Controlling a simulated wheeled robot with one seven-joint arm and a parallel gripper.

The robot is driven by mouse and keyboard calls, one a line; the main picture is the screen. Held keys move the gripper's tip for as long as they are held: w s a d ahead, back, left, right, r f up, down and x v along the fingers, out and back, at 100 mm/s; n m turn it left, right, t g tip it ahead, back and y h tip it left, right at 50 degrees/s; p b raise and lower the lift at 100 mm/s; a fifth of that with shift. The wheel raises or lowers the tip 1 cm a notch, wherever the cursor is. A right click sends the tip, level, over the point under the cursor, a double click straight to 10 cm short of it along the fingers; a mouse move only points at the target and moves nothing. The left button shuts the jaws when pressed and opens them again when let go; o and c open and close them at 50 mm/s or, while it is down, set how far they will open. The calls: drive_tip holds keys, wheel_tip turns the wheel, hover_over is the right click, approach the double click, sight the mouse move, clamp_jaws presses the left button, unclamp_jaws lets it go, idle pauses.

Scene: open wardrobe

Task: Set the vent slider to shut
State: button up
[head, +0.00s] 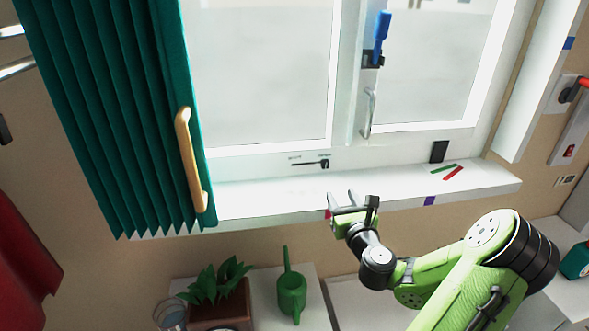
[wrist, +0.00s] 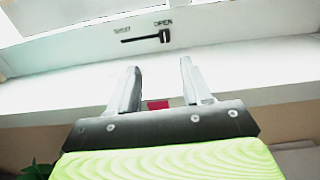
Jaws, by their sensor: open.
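The vent slider is a small black knob (head: 325,164) on a dark horizontal slot (head: 305,163) in the lower window frame. In the wrist view the knob (wrist: 165,36) stands at the right end of its slot, below the word OPEN. A smaller label, too blurred to read surely, is above the slot's left end. My gripper (head: 342,196) is open and empty, in front of the sill and below the slider. In the wrist view its two fingers (wrist: 158,68) point up towards the slider, apart from it.
The white sill (head: 265,197) is mostly clear. A green curtain (head: 110,110) with a wooden handle (head: 190,160) hangs left. A blue-handled latch (head: 381,38) and grey handle (head: 369,112) are on the window. A black block (head: 439,151) stands right. A plant (head: 218,282) and watering can (head: 291,292) are below.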

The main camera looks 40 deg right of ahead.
sight(326, 163)
drive_tip(key=p+x, duration=0.1)
drive_tip(key=x, duration=0.4)
drive_tip(key=p+x, duration=0.1)
drive_tip(key=x, duration=0.4)
drive_tip(key=p+x, duration=0.1)
drive_tip(key=x, duration=0.4)
drive_tip(key=shift+w+d+p, duration=0.15)
drive_tip(key=shift+d+p, duration=0.2)
drive_tip(key=shift+d, duration=0.2)
drive_tip(key=shift+c, duration=0.3)
clamp_jaws()
